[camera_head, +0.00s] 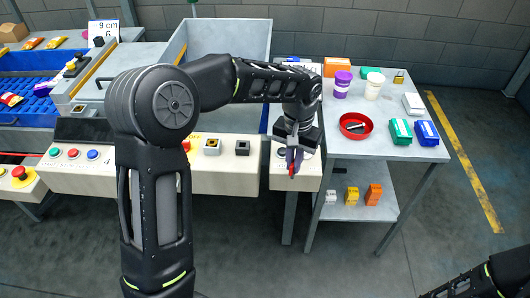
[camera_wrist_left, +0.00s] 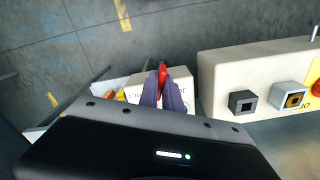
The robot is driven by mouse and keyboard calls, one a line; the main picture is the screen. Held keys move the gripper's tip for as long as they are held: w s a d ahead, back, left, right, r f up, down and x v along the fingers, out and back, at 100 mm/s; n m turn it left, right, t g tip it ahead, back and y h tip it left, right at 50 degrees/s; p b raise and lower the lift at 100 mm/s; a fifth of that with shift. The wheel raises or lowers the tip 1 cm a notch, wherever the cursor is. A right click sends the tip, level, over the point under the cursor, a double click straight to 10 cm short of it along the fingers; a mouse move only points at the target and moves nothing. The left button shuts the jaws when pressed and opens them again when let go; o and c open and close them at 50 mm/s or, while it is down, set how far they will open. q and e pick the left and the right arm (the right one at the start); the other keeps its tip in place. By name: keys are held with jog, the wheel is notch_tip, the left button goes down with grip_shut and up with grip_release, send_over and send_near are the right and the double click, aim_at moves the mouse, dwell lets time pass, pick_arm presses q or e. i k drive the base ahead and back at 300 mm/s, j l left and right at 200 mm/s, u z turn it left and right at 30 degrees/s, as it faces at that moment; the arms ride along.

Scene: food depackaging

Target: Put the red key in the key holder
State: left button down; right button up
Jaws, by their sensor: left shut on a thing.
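My left gripper (camera_head: 294,155) reaches down over the small beige box (camera_head: 311,182) at the right end of the control panels. It is shut on the red key (camera_head: 291,170). In the left wrist view the red key (camera_wrist_left: 162,74) sticks out between the two purple-grey fingertips (camera_wrist_left: 163,88), in front of the lettered beige box (camera_wrist_left: 182,73). I cannot clearly make out the key holder; the gripper hides part of this box's top. My right gripper is not in view; only part of that arm shows at the lower right.
The long beige panel (camera_head: 120,178) carries buttons and a black square socket (camera_head: 242,148). A grey table (camera_head: 375,148) on the right holds a red bowl (camera_head: 355,125), cups and small boxes. A grey bin (camera_head: 235,50) stands behind. The floor in front is clear.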

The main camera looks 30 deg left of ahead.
aim_at(243, 151)
jog(key=z, duration=1.05)
jog(key=k+j, duration=0.15)
jog(key=j, duration=0.2)
jog(key=k+j, duration=0.1)
jog(key=j, duration=0.25)
jog(key=k+j, duration=0.15)
jog(key=j, duration=0.2)
jog(key=k+j, duration=0.1)
jog(key=j, duration=0.25)
